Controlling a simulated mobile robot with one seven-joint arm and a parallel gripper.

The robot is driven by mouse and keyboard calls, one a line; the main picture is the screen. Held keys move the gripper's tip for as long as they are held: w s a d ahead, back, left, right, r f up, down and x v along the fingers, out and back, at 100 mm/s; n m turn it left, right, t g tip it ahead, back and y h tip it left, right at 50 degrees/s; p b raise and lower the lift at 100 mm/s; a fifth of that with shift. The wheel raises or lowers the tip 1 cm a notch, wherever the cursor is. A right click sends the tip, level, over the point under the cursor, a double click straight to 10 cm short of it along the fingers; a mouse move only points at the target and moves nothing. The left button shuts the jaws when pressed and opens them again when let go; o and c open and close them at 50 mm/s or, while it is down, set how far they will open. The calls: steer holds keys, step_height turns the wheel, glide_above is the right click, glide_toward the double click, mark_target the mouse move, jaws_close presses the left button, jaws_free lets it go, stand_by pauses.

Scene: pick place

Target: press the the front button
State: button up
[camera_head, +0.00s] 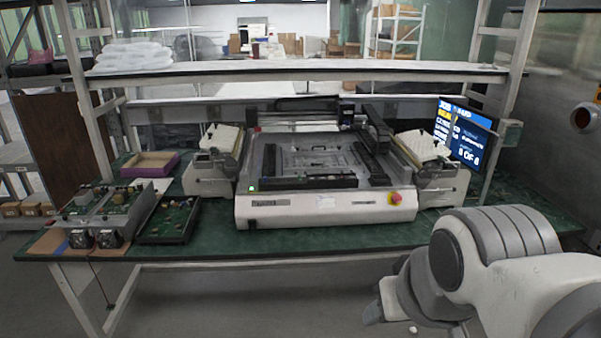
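A white machine (300,211) with an open top stands on the green bench. A small lit green spot (252,188) shows at the left end. I cannot tell which of these is the front button. My arm reaches in from the lower right. My gripper (376,314) is at the arm's end, in front of and below the bench edge, apart from the machine. Its fingers are small and partly hidden by the arm, so their opening is unclear.
The green bench (340,239) holds electronics trays (168,219) and a purple-sided box (150,164) at left. A monitor (465,134) stands at right. A shelf (290,72) crosses above the machine. The floor before the bench is clear at centre.

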jaws_close()
stand_by(1.5)
